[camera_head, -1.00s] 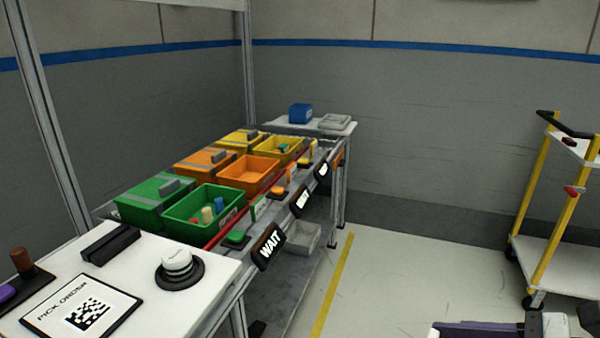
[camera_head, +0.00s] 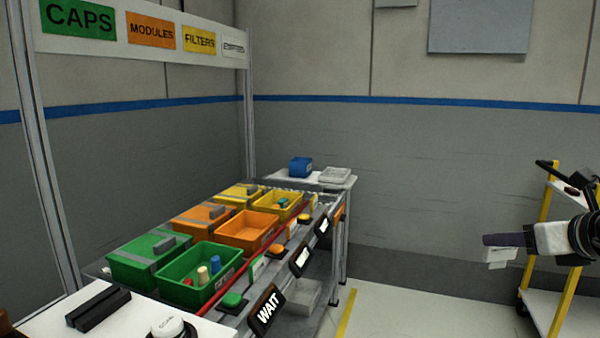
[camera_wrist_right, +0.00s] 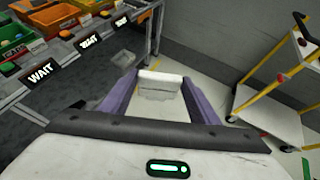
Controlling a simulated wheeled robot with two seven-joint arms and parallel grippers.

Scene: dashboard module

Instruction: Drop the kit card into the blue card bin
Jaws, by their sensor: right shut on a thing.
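My right gripper (camera_head: 492,243), with purple fingers, reaches in from the right edge of the head view. It is shut on the white kit card (camera_head: 497,257), which hangs below the fingertips. In the right wrist view the card (camera_wrist_right: 160,78) sits between the two purple fingertips (camera_wrist_right: 158,86). The blue card bin (camera_head: 300,167) stands on a pale table (camera_head: 340,181) at the far end of the bench, well left of and beyond the gripper. My left gripper is not in view.
Green (camera_head: 167,288), orange (camera_head: 232,240) and yellow (camera_head: 268,211) bins line the bench. A grey tray (camera_head: 335,174) sits right of the blue bin. A yellow-framed cart (camera_head: 548,225) stands at the right, close behind the gripper. The floor between is clear.

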